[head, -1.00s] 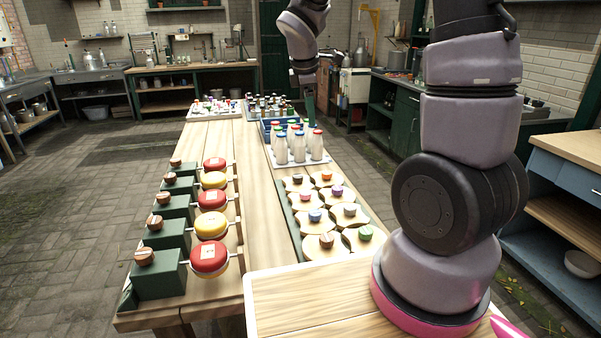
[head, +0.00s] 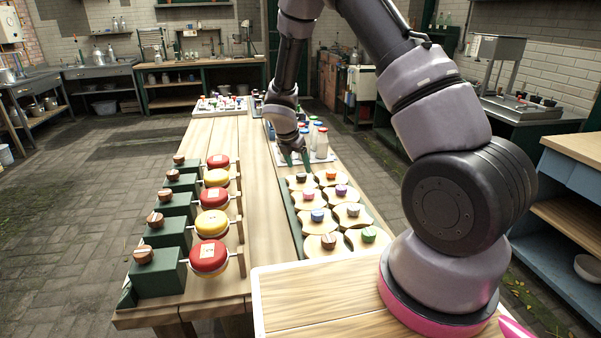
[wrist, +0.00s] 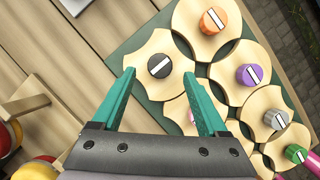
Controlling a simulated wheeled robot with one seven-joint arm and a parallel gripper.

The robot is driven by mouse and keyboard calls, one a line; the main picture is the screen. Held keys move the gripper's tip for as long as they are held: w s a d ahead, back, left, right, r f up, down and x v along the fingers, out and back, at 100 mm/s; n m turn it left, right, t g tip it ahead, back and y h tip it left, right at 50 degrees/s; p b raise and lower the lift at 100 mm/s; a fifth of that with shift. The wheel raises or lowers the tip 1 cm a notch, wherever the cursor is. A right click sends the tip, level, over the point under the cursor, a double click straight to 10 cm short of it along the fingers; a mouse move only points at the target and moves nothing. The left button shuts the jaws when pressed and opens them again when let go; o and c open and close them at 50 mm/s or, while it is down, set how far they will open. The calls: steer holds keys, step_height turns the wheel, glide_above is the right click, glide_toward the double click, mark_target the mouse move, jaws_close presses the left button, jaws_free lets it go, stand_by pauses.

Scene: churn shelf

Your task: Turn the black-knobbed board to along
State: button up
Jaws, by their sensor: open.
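The black-knobbed board (wrist: 157,47) is a pale wooden piece with curved-in sides, at the corner of a group of similar boards. Its black knob (wrist: 160,65) carries a white stripe that runs at a slant in the wrist view. In the head view the black knob (head: 300,178) is at the far left of the group. My gripper (wrist: 160,78) is open and empty, its two green fingers reaching toward this board with the knob between their tips in the picture. In the head view my gripper (head: 297,160) is just above and behind the board; contact cannot be told.
Neighbouring boards bear orange (wrist: 212,20), purple (wrist: 249,75), grey (wrist: 276,119) and green (wrist: 296,153) knobs, close together on a green base (wrist: 128,62). White bottles (head: 322,145) stand just behind. Red and yellow round pieces (head: 211,223) line the table's left side.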

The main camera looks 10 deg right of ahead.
mark_target(301, 174)
steer(key=shift+x, duration=2)
jaws_close()
